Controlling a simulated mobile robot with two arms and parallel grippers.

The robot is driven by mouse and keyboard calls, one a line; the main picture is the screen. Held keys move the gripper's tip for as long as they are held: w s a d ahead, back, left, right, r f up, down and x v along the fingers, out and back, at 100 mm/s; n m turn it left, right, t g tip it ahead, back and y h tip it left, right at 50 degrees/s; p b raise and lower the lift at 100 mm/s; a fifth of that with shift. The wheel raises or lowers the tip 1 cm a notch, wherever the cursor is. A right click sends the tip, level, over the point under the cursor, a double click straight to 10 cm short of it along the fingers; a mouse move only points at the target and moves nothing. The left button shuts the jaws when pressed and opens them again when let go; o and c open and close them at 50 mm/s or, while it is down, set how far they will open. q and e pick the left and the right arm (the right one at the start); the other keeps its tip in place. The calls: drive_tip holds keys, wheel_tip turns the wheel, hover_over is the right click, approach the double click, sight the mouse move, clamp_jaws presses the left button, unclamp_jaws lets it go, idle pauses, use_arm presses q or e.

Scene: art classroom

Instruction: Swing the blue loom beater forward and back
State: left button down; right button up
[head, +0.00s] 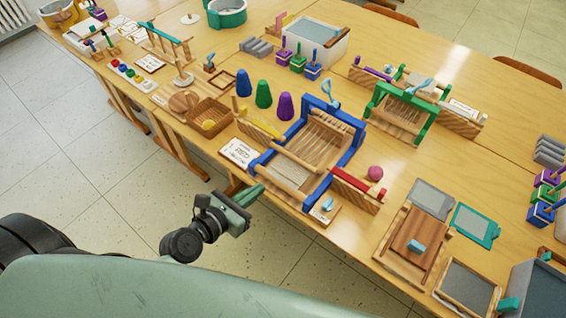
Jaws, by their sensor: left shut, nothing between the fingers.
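The loom with blue parts stands on the table near its front edge. Its blue beater (333,112) appears as a bar across the far end of the loom's wooden bed (318,145), with a light-blue loop on top. Blue side pieces run down toward the front. My left gripper (252,194) is shut and empty, beside the loom's front-left corner, at or just off the table edge. I cannot tell whether it touches the loom. My right gripper is out of view.
A card (238,152) lies left of the loom, and a red-topped wooden block (358,188) stands to its right. Blue, green and purple cones stand behind. A green loom (402,110) stands farther back. Open floor (90,150) lies left of the tables.

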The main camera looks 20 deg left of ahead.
sight(282, 176)
use_arm(q)
drive_tip(key=x, duration=0.7)
drive_tip(key=shift+w+d+p, duration=0.2)
drive_tip(key=shift+w+p, duration=0.1)
drive_tip(key=shift+w, duration=0.1)
drive_tip(key=shift+w+d+r+p, duration=0.15)
drive_tip(key=shift+w+r+p, duration=0.15)
drive_tip(key=shift+w, duration=0.25)
drive_tip(key=shift+w+d+r+p, duration=0.15)
drive_tip(key=shift+w+r+p, duration=0.15)
drive_tip(key=shift+w, duration=0.25)
drive_tip(key=shift+w+d, duration=0.25)
drive_tip(key=shift+w, duration=0.3)
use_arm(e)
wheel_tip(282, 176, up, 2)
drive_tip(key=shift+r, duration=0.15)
use_arm(q)
drive_tip(key=shift+r+p, duration=0.15)
drive_tip(key=shift+p, duration=0.15)
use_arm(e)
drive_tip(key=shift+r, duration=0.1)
